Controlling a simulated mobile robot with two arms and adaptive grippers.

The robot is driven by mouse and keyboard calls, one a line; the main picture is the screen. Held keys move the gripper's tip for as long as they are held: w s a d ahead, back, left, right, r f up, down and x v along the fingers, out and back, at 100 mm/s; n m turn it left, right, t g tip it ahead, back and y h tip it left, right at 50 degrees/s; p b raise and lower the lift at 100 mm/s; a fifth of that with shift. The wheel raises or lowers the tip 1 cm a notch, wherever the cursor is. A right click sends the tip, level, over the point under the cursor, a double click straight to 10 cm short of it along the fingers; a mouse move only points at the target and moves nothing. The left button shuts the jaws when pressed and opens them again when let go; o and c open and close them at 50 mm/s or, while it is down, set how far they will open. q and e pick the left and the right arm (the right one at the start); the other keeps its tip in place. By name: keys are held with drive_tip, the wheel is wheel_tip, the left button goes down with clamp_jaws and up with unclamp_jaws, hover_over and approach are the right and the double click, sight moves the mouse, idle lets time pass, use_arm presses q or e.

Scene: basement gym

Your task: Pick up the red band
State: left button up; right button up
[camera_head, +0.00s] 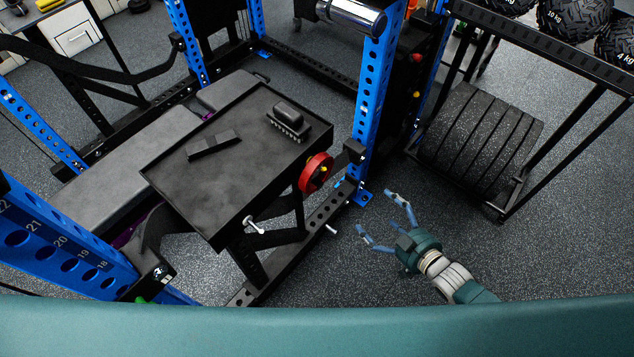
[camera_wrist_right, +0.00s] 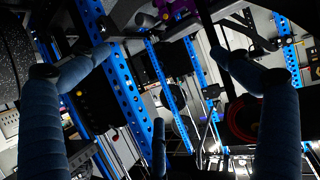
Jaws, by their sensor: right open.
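A red round, ring-like thing, seemingly the red band (camera_head: 312,174), is at the right edge of the black tabletop (camera_head: 190,193), with a small yellow part at its middle. I cannot tell whether it hangs or is fixed there. In the right wrist view a dark red curved shape (camera_wrist_right: 238,126), perhaps the same thing, shows partly hidden behind one finger. My right gripper (camera_head: 385,222) is open and empty, to the right of and lower in the picture than the red thing, apart from it. My left gripper is not in view.
A brush (camera_head: 287,124) and a black block (camera_head: 214,145) lie on the tabletop. A blue rack post (camera_head: 372,95) stands right of the red thing. A grey bench (camera_head: 125,170) lies left. Black weight plates (camera_head: 478,140) stand at right. Floor around my right gripper is clear.

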drive_tip(key=a+r+n+y+b, duration=0.1)
drive_tip(key=a+r+n+y, duration=0.1)
drive_tip(key=a+r+y, duration=0.3)
drive_tip(key=n+y+b, duration=0.1)
drive_tip(key=y+b, duration=0.1)
approach(318, 183)
wheel_tip(318, 183, up, 4)
drive_tip(key=shift+p+x, duration=0.9)
drive_tip(key=shift+x, duration=4.2)
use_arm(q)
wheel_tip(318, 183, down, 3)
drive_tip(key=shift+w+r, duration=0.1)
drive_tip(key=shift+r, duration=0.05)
use_arm(e)
drive_tip(key=shift+f, duration=0.1)
drive_tip(key=shift+d, duration=0.1)
drive_tip(key=shift+c, duration=0.5)
drive_tip(key=c, duration=1)
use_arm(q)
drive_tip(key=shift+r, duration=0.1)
